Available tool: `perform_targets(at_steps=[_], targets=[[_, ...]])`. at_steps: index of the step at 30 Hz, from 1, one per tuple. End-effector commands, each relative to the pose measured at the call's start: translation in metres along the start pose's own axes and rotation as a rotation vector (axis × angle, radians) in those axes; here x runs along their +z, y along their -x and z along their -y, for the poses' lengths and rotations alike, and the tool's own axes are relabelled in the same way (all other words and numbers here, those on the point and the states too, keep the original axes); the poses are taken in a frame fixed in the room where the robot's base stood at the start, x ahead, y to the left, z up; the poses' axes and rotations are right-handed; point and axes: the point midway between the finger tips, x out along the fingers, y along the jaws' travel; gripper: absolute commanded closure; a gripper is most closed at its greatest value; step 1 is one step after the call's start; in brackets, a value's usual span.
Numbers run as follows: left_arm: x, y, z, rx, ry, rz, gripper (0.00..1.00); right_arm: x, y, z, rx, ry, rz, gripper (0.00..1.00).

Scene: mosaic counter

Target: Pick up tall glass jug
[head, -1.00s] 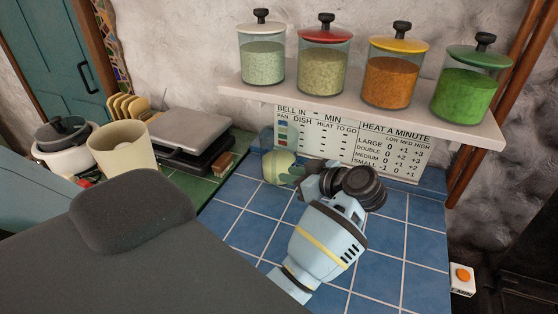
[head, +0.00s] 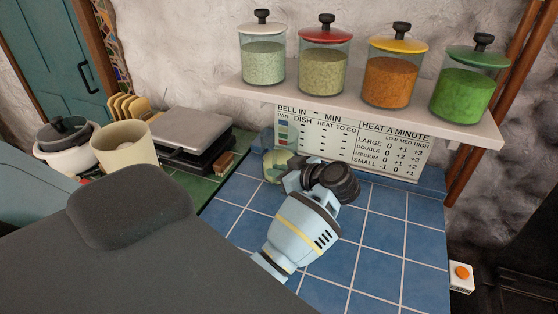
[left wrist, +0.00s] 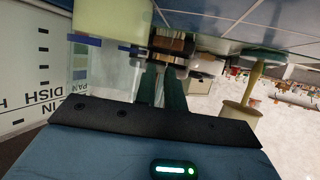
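The tall glass jug (head: 271,166) stands at the back left of the blue tiled counter, below the shelf. It is see-through with a pale green filling, and my gripper hides its right side. In the left wrist view the jug (left wrist: 108,22) appears upside down at the upper left. My left gripper (head: 290,178) is at the jug's right side. My right gripper is not in view.
A shelf (head: 360,110) with lidded jars overhangs the back of the counter. A sign (head: 350,145) stands behind the jug. A grill (head: 190,135), a cream container (head: 125,147) and a white pot (head: 62,150) are to the left. The blue counter (head: 385,245) at front right is clear.

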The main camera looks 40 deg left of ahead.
Motion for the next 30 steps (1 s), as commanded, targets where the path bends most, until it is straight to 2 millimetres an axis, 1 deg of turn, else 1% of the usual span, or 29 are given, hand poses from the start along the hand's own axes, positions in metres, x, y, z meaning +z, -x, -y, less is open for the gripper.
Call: perform_targets(at_steps=[1,2,3,30], targets=[[0.0001,0.0001,0.0000,0.000,0.000,0.000,0.96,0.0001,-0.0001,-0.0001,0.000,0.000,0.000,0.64],[0.0000,0.0002,0.0000,0.000,0.000,0.000,1.00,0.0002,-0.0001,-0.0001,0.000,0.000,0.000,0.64],[0.0000,0.0002,0.0000,0.000,0.000,0.000,1.00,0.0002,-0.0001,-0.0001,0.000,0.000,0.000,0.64],[-0.0001,0.0005,-0.0001,0.000,0.000,0.000,1.00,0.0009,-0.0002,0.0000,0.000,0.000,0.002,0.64]])
